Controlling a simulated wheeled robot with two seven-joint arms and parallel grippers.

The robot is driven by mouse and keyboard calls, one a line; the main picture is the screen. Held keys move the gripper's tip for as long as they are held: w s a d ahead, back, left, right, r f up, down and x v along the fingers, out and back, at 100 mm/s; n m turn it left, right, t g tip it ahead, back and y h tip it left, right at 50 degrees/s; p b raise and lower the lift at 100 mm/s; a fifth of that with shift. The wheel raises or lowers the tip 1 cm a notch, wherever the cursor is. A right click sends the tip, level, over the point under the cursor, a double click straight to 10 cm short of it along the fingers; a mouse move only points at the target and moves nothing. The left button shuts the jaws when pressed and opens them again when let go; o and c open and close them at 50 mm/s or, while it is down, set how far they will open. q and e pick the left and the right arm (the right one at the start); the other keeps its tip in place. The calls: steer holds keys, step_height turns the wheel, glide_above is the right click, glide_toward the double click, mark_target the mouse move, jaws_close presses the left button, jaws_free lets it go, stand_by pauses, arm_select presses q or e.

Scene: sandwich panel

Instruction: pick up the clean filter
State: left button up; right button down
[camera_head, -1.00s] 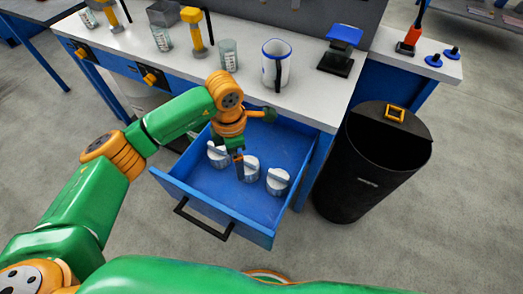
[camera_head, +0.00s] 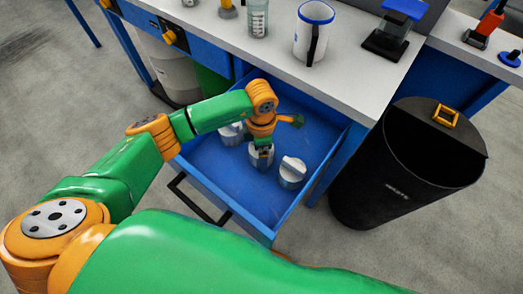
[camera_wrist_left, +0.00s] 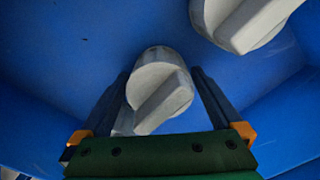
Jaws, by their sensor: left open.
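Three round pale grey filters with a raised grip bar stand in the open blue drawer (camera_head: 240,190): a left one (camera_head: 231,134), a middle one (camera_head: 258,161) and a right one (camera_head: 292,173). I cannot tell by look which is the clean one. My left gripper (camera_head: 263,150) points down at the middle filter and partly hides it. In the left wrist view, its open fingers (camera_wrist_left: 164,98) stand on either side of one filter (camera_wrist_left: 155,80), with gaps visible. Another filter (camera_wrist_left: 240,22) shows at the top right there. My right gripper is not in view.
The workbench top (camera_head: 270,55) overhangs the back of the drawer and holds a white mug (camera_head: 312,38) and a glass beaker (camera_head: 258,20). A black waste bin (camera_head: 385,185) stands close to the drawer's right.

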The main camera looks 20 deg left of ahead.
arm_select(q)
steer(key=shift+r, duration=0.1)
steer(key=c, duration=1.2)
